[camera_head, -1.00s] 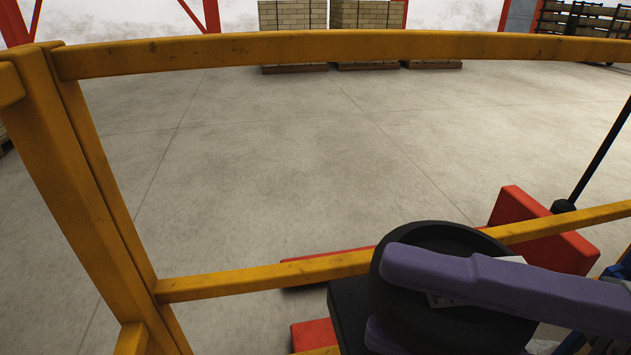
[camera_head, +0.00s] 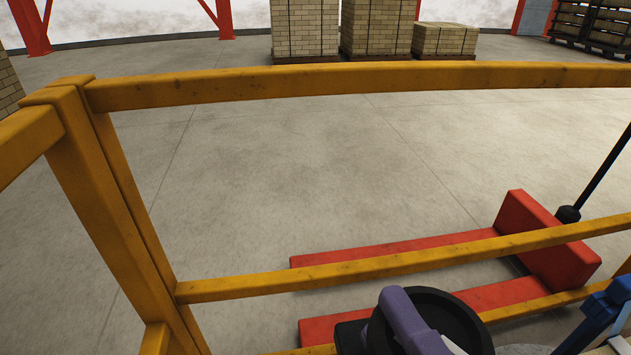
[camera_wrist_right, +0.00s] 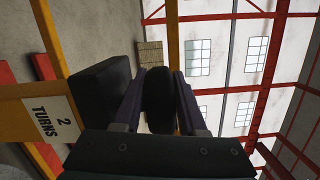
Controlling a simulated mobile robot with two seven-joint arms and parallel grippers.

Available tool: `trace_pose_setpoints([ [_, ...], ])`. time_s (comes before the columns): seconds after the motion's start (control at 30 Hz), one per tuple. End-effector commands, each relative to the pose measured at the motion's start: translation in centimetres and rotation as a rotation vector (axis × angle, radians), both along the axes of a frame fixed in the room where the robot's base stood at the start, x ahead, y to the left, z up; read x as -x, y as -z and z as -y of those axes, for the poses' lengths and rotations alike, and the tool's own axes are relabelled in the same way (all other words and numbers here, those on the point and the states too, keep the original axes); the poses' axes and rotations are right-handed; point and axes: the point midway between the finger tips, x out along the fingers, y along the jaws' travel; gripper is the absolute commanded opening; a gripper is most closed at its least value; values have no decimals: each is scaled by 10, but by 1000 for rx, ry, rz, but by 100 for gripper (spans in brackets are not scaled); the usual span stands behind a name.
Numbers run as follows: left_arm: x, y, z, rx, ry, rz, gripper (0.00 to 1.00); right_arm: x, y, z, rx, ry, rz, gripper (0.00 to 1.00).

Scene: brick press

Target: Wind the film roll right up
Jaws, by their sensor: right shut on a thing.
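A black round, wheel-like part (camera_head: 462,309) with a raised rim shows at the bottom of the head view, beside a yellow rail. I cannot tell whether it belongs to the film roll; no film is clearly visible. My right gripper (camera_head: 400,312), with purple fingers, is at this part. In the right wrist view the purple fingers (camera_wrist_right: 158,100) are shut on a black rounded piece (camera_wrist_right: 158,92) between them. A black block (camera_wrist_right: 101,88) is beside them. A yellow post there carries a white label (camera_wrist_right: 50,122) reading "2 TURNS". My left gripper is out of view.
Yellow guard rails (camera_head: 330,83) cross the head view. Beyond them a red pallet truck (camera_head: 552,240) stands on open concrete floor. Stacked bricks on pallets (camera_head: 305,30) are at the back. A blue part (camera_head: 598,315) is at the lower right.

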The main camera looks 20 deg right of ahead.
Motion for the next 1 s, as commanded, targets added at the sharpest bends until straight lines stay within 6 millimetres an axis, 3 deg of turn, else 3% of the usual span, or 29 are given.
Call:
trace_pose_setpoints([
  [0.3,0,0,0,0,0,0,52,-2,1,2,-3,125,-2,0],
  [0.87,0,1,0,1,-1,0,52,-2,1,2,-1,148,-1,0],
  [0.9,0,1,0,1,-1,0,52,-2,1,2,-1,148,-1,45],
  [1.0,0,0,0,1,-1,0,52,-2,1,2,-1,147,-1,53],
])
